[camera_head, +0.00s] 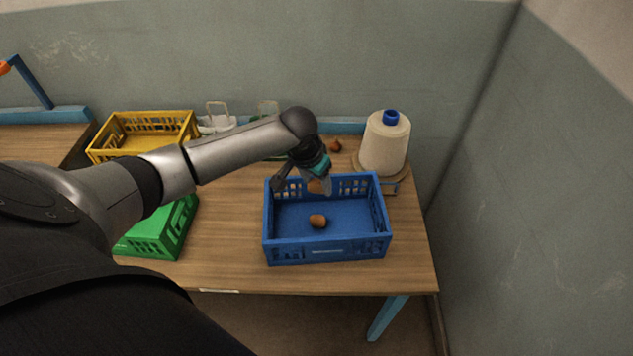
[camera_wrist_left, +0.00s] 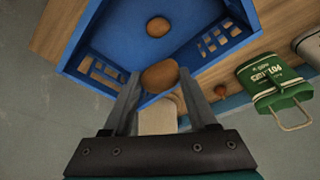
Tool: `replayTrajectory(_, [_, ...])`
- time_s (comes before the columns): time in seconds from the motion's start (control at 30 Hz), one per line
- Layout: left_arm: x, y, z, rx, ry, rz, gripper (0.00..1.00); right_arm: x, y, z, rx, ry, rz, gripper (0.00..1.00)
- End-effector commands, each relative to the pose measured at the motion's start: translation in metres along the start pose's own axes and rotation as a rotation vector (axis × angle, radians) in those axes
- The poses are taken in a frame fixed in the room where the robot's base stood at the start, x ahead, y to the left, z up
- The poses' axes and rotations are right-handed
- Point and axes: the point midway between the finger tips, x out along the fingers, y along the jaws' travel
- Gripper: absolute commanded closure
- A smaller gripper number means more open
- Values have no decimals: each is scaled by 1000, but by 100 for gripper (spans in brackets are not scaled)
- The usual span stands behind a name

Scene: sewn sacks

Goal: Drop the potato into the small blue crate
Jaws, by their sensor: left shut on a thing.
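The small blue crate (camera_head: 328,249) stands on the table toward its right side, open at the top. One brown potato (camera_head: 318,221) lies on the crate floor; it also shows in the left wrist view (camera_wrist_left: 158,27). My left gripper (camera_head: 314,188) is over the crate's back part, its fingers pointing down. It is shut on a second potato (camera_wrist_left: 160,75), which sits between the two fingertips. In the head view this held potato (camera_head: 315,187) is partly hidden by the fingers. My right gripper is in neither view.
A yellow crate (camera_head: 141,143) stands at the back left and a green crate (camera_head: 173,230) at the front left. A cream thread cone (camera_head: 384,142) stands behind the blue crate on the right. Another small brown object (camera_head: 335,146) lies at the back. A green sack (camera_wrist_left: 270,78) shows in the wrist view.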

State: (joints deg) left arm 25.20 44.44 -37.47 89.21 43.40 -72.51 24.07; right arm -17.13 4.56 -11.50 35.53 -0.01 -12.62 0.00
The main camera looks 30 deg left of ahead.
Motion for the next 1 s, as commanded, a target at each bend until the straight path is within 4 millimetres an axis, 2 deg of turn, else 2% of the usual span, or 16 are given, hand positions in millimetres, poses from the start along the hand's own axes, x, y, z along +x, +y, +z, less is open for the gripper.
replayTrajectory(0.23, [0, 0, 0, 0, 1, 0, 96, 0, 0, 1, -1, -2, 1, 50])
replayTrajectory(0.27, [0, 0, 0, 0, 1, 0, 40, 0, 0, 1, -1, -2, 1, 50])
replayTrajectory(0.53, [0, 0, 0, 0, 0, 0, 9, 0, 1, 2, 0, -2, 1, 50])
replayTrajectory(0.57, [0, 0, 0, 0, 0, 0, 7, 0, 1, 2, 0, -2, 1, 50])
replayTrajectory(0.83, [-1, 0, 0, 0, 0, 0, 7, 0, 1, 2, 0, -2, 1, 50])
replayTrajectory(1.0, [-15, -1, 0, 1, 0, 0, 7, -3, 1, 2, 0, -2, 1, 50])
